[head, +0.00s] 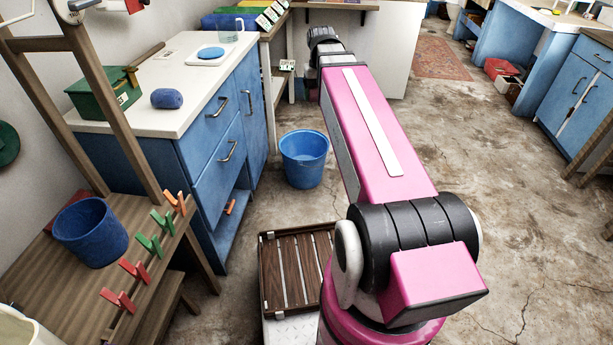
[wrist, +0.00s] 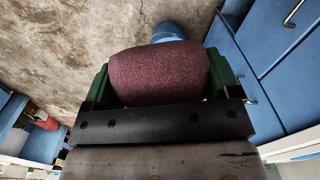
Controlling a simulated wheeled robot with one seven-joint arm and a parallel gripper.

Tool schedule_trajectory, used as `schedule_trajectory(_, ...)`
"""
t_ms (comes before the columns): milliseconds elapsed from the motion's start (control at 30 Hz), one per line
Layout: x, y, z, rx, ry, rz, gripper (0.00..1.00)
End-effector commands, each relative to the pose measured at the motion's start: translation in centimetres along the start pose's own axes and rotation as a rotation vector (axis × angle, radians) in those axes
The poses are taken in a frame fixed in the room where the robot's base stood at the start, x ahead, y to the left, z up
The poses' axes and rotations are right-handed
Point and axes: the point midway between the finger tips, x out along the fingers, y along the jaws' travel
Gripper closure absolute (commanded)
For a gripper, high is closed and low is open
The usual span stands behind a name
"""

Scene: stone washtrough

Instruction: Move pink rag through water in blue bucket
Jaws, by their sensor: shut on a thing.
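My gripper (wrist: 158,82) is shut on a bunched rag (wrist: 158,66), a dark, dull maroon-pink lump between its two green fingers. In the wrist view a blue bucket (wrist: 168,31) shows just beyond the rag, mostly hidden by it. The rag appears apart from the bucket, but the gap is hard to judge. In the head view a blue bucket (head: 304,160) stands on the floor beside the blue cabinet. Water in it cannot be made out. The gripper and rag cannot be made out in the head view.
A second blue bucket (head: 90,232) stands on the wooden bench (head: 165,245) at left, beside several clothes pegs (head: 149,244). A green box (head: 103,92) and a blue bundle (head: 167,98) sit on the white counter. A slatted crate (head: 296,268) is near my base. Floor at right is open.

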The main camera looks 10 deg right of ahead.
Motion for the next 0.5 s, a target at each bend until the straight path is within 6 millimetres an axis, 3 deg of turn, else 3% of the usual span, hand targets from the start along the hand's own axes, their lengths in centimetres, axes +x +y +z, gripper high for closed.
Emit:
schedule_trajectory(133,0.00,1.26,0.79,0.001,0.000,0.000,0.46)
schedule_trajectory(500,-0.01,1.13,0.61,-0.001,0.000,0.000,0.46)
